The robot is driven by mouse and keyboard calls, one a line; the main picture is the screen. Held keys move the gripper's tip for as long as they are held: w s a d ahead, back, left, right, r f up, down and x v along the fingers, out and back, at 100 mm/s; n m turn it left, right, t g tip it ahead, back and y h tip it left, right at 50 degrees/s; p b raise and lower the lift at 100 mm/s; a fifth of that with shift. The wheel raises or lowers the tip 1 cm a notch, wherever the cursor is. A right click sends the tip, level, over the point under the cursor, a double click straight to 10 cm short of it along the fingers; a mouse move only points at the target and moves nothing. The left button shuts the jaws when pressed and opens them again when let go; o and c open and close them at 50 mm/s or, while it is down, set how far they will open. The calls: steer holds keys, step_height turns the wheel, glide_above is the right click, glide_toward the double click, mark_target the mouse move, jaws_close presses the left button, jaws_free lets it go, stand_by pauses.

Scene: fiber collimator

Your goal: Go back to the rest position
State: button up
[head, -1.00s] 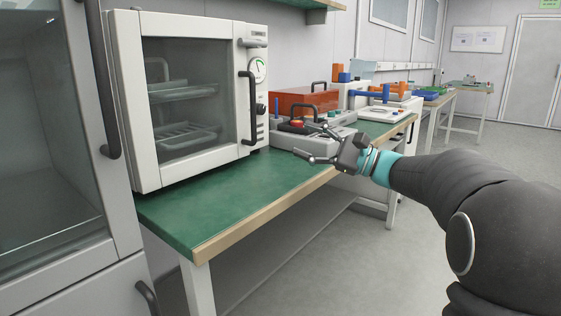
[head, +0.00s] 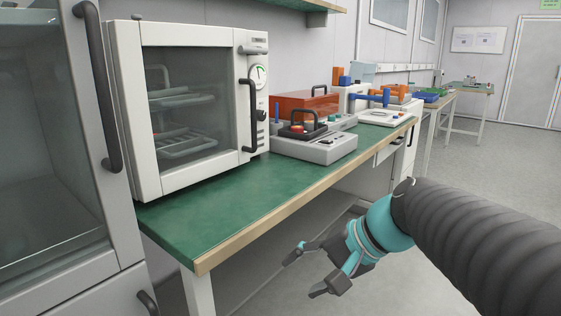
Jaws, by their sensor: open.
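My gripper (head: 312,271) is open and empty in the head view. It hangs in front of the green bench (head: 205,215), below the level of its top, with its fingers pointing down and to the left. It is apart from the bench edge. The arm reaches in from the right side of the picture.
On the bench stand a white oven (head: 200,110) with its door shut, a grey device (head: 318,148) with a red button and black handle, and an orange box (head: 300,103). A glass-fronted cabinet (head: 50,265) stands at left. The floor at right is clear.

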steer(key=s+d+f+n+t+h, duration=0.1)
steer(key=s+d+f+n+h, duration=0.1)
steer(key=s+d+f+h, duration=0.1)
steer(key=s+d+f+n+t+h+p, duration=0.1)
steer(key=s+d+f+n+h, duration=0.2)
steer(key=s+d, duration=0.4)
steer(key=shift+s+d+f+n+h, duration=0.3)
steer(key=shift+d+h, duration=0.3)
steer(key=shift+h, duration=0.3)
